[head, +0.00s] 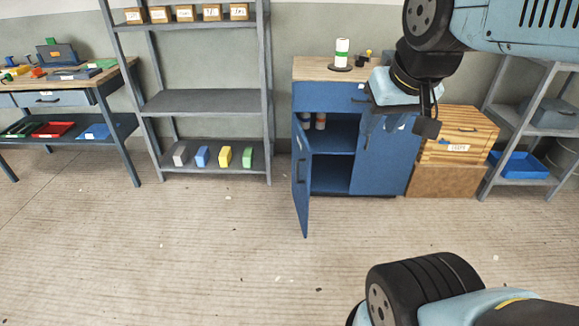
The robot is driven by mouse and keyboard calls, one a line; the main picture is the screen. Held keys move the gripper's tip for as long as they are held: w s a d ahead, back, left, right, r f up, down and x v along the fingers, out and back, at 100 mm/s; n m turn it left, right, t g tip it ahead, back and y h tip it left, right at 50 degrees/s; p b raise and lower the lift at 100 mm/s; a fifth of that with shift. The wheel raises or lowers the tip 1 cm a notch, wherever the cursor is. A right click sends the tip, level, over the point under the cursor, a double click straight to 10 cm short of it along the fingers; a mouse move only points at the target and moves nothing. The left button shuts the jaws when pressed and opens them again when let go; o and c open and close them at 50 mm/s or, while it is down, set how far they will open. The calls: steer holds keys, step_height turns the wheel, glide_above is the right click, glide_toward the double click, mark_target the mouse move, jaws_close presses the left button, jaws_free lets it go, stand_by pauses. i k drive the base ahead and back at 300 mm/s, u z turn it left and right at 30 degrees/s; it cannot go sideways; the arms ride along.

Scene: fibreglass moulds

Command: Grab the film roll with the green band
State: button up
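A white film roll with a green band (342,53) stands upright on a dark round base on the wooden top of the blue cabinet (385,165). My gripper (384,124) hangs in front of the cabinet in the head view, to the right of the roll and lower in the picture, apart from it. Its fingers point down and blend with the blue cabinet front, so I cannot tell how far apart they are. I see nothing clearly held in it.
The cabinet's left door (301,178) stands open toward me, with containers (320,121) inside. Small dark and yellow items (364,57) sit right of the roll. A wooden crate (462,133) stands right of the cabinet, a grey shelf (205,101) left. The floor in front is mostly clear.

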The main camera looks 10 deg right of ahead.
mark_target(342, 45)
steer(key=u, duration=0.1)
steer(key=i, duration=0.95)
steer(key=z, duration=2.4)
steer(key=i, duration=0.9)
steer(key=z, duration=0.1)
